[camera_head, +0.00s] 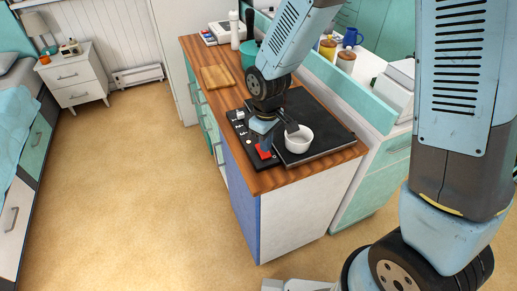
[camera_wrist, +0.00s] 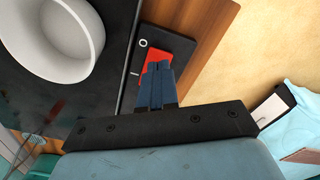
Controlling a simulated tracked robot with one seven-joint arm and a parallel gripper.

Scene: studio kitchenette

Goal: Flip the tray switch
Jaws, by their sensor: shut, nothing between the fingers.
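The red rocker switch (camera_head: 263,152) sits at the near end of a black control strip (camera_head: 240,125) along the left side of a dark tray surface (camera_head: 325,137) on the wooden counter. In the wrist view the red switch (camera_wrist: 157,62) lies just beyond my fingertips, partly covered by them, with a white circle mark and a line mark beside it. My gripper (camera_head: 265,146) points down at the switch, shut and empty; its fingers (camera_wrist: 157,68) are together in the wrist view. I cannot tell whether the fingertips touch the switch.
A white bowl (camera_head: 299,139) stands on the dark surface close to the right of my gripper; it is large in the wrist view (camera_wrist: 55,38). A wooden board (camera_head: 217,77) and a green pot (camera_head: 249,54) are farther back. The counter's near edge is close to the switch.

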